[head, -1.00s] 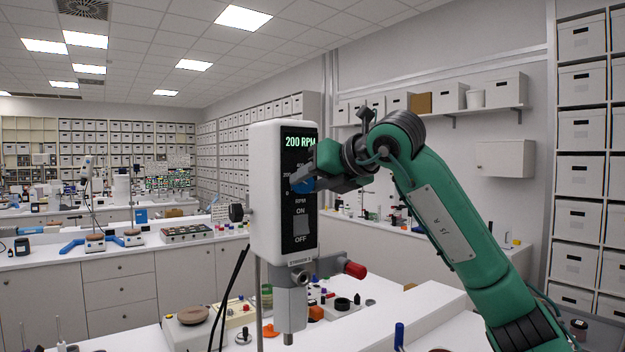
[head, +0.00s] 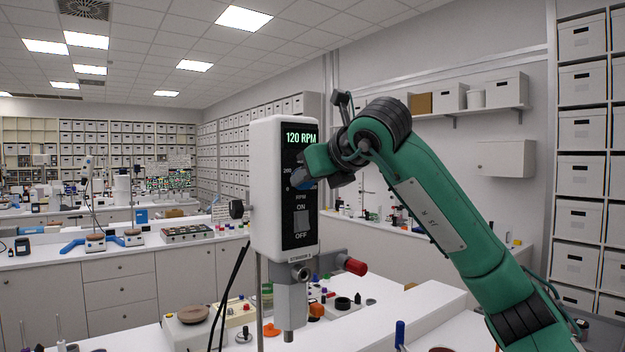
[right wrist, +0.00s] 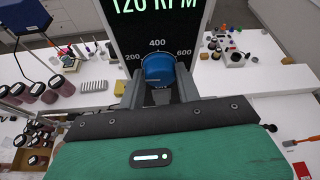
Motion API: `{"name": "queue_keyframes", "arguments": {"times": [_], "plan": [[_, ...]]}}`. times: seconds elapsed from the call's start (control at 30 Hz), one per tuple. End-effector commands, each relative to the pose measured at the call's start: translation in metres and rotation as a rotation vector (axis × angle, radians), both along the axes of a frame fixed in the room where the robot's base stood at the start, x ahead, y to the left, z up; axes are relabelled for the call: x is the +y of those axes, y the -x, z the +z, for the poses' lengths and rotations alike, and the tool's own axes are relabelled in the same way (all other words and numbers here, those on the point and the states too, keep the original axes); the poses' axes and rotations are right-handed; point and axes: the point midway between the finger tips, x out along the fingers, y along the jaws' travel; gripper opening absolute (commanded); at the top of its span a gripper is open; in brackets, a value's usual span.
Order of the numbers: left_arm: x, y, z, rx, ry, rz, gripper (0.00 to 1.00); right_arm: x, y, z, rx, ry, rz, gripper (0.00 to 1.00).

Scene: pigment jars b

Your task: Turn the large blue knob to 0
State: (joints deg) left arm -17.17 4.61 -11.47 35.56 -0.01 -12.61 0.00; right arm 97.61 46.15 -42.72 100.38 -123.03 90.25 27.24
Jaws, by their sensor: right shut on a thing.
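The overhead stirrer (head: 262,190) is a white box with a black front panel. Its display (head: 300,138) reads 120 RPM. The large blue knob (right wrist: 160,70) sits on the panel, with 200, 400 and 600 marked around it in the right wrist view. My right gripper (right wrist: 160,88) is shut on the knob, one finger on each side. In the head view the gripper (head: 306,181) covers most of the knob. An ON/OFF rocker switch (head: 301,221) is below the knob. My left gripper is not in view.
A red-ended clamp (head: 354,266) sticks out to the right under the stirrer. The white bench below holds small jars, an orange piece (head: 270,330) and a blue-capped item (head: 399,334). Black cables (head: 234,285) hang at the stirrer's left.

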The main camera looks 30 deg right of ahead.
Motion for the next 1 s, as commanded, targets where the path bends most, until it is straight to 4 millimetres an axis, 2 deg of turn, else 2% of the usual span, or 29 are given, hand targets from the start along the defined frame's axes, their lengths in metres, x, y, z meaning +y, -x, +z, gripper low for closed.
{"name": "queue_keyframes", "arguments": {"times": [0.5,1.0], "plan": [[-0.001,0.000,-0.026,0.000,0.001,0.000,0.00,0.004,0.001,-0.002,-0.065,0.436,-0.001,0.11],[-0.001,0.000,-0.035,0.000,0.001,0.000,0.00,0.005,0.001,-0.001,-0.089,0.607,-0.001,0.11]]}}
